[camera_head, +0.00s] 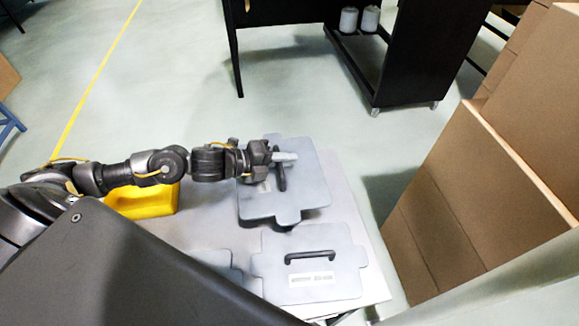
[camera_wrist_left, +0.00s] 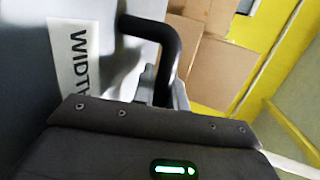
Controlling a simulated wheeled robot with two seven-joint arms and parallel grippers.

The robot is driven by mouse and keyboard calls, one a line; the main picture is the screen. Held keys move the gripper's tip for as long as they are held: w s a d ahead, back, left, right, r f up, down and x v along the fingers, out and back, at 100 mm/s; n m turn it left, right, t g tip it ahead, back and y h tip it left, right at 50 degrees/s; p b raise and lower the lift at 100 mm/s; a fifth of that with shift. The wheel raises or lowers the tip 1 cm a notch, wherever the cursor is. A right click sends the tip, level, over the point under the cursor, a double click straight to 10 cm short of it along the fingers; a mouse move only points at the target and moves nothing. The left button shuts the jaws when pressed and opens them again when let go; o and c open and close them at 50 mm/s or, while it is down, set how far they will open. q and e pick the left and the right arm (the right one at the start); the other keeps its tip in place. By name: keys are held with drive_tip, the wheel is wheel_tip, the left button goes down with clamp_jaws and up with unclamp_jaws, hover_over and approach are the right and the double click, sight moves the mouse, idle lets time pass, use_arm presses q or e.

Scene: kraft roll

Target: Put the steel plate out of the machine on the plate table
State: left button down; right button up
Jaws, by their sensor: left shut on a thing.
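A grey steel plate (camera_head: 305,190) with notched edges and a black handle is at the far part of the plate table (camera_head: 362,222). My left gripper (camera_head: 282,157) is shut on its handle. In the left wrist view the black handle (camera_wrist_left: 160,40) and a white label reading "WIDT" (camera_wrist_left: 72,60) on the plate show close up. I cannot tell whether the plate rests on the table or hangs just above it. A second grey plate (camera_head: 340,278) with a black handle and label lies flat nearer on the table. My right gripper is not in view.
A yellow object (camera_head: 145,200) sits at the table's left, beneath my left arm. Part of another grey plate (camera_head: 217,262) shows at the near left. Tall stacked cardboard (camera_head: 480,190) stands to the right. A black cart (camera_head: 400,60) with white rolls stands beyond, with open floor between.

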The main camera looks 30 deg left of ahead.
sight(290, 171)
use_arm(q)
drive_tip(key=w+f, duration=0.1)
drive_tip(key=f, duration=0.1)
drive_tip(key=w+f, duration=0.2)
drive_tip(key=shift+w+a, duration=0.2)
drive_tip(key=shift+w, duration=0.05)
drive_tip(key=shift+f, duration=0.2)
drive_tip(key=shift+w, duration=0.1)
drive_tip(key=shift+w+f+p, duration=0.2)
drive_tip(key=shift+f+p, duration=0.15)
drive_tip(key=shift+f, duration=0.05)
wheel_tip(290, 171, down, 3)
drive_tip(key=shift+r+p, duration=0.15)
drive_tip(key=shift+p, duration=0.35)
drive_tip(key=shift+f+b, duration=0.4)
drive_tip(key=shift+f, duration=0.1)
drive_tip(key=shift+f, duration=0.2)
